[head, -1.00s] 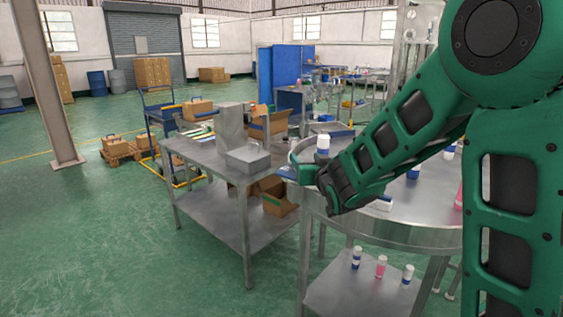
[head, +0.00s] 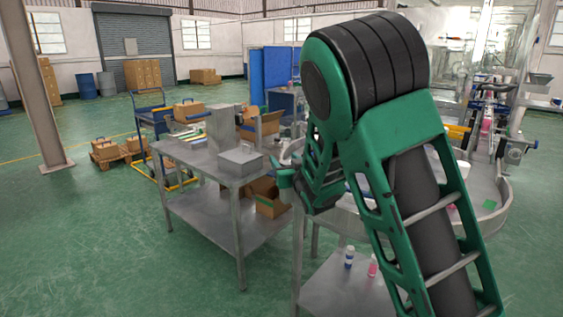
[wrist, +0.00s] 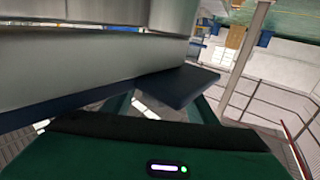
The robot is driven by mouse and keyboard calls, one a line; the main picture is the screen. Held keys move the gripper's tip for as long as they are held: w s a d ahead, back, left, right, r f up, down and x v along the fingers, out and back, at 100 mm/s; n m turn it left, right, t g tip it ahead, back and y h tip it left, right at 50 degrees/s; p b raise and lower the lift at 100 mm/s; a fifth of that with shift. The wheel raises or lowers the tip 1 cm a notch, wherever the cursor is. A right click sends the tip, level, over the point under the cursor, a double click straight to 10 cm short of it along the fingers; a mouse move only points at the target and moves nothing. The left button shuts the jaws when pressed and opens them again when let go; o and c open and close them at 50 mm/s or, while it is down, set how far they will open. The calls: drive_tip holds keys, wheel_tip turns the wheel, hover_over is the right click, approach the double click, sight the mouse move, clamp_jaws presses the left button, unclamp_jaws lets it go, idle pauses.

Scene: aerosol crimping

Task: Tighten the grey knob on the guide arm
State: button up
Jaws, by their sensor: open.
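My gripper (head: 284,173) is low at the left edge of the round steel table (head: 508,207), partly hidden behind my own arm. It is open, and I see nothing held in it. In the wrist view, parts of its green fingers show at the bottom, with a dark blue flat piece (wrist: 180,87) close by or between them. The guide arm is not clear to me. A small grey round part (head: 514,154) shows on the machine at the right, but I cannot tell whether it is the grey knob. My gripper is well to the left of it.
A steel bench (head: 203,160) with a grey box (head: 240,161) stands left of my gripper. Small bottles (head: 349,257) stand on the lower shelf. A pale curved steel wall (wrist: 80,75) fills the upper left of the wrist view.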

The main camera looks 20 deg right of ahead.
drive_tip(key=shift+w, duration=0.75)
drive_tip(key=c, duration=1.1)
drive_tip(key=shift+o, duration=0.2)
drive_tip(key=shift+d+f+m+h, duration=0.1)
drive_tip(key=shift+f+m+h, duration=0.25)
drive_tip(key=shift+h, duration=0.35)
drive_tip(key=shift+d+r+m+h, duration=0.15)
drive_tip(key=shift+r+m+h, duration=0.1)
drive_tip(key=shift+m+h, duration=0.15)
drive_tip(key=o, duration=1.1)
drive_tip(key=shift+c, duration=0.2)
